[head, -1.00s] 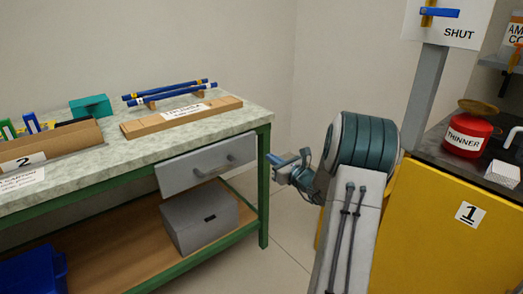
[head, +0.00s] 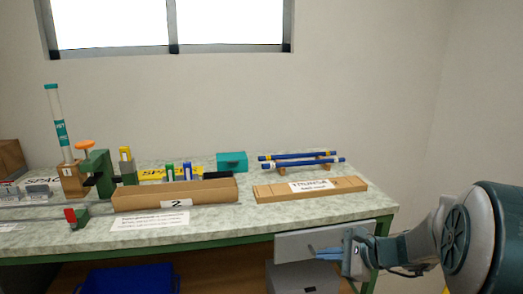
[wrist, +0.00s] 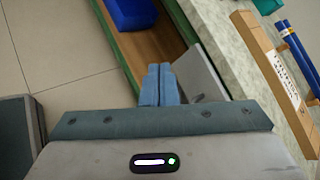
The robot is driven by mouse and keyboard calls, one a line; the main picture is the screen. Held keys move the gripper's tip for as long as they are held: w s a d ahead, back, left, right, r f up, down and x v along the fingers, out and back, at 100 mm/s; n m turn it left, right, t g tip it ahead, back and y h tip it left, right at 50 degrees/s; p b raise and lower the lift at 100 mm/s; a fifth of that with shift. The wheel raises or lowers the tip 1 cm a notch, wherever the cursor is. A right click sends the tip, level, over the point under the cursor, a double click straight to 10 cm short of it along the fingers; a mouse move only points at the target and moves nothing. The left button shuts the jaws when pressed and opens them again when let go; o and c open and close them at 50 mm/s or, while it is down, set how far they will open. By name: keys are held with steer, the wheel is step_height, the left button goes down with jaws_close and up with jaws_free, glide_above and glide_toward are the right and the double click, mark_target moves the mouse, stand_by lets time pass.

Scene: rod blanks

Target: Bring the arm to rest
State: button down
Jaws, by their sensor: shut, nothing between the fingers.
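My gripper (head: 328,253) is at the lower right of the head view, in front of the bench's grey drawer. Its blue fingers are together and empty; they also show shut in the wrist view (wrist: 159,85). My arm folds back to the right edge of the head view. The fingers appear apart from the drawer front (head: 300,243), though the exact gap is hard to judge.
The green-framed bench (head: 240,214) holds a wooden block with a label (head: 285,190), blue rods on a rack (head: 300,160), and a cardboard box marked 2 (head: 150,196). A blue bin (head: 125,280) sits below. Bare floor (wrist: 60,50) shows in the wrist view.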

steer(key=s+a+r+n+g+h+p, duration=0.1)
steer(key=s+r+n+g+h+p, duration=0.3)
steer(key=s+r+n+h+p, duration=0.5)
steer(key=s+r+n+p, duration=0.7)
steer(key=s+r+n, duration=0.1)
steer(key=s, duration=0.3)
steer(key=shift+s+a+r+n+h, duration=0.2)
steer(key=shift+r+n+h, duration=0.2)
steer(key=shift+r, duration=0.15)
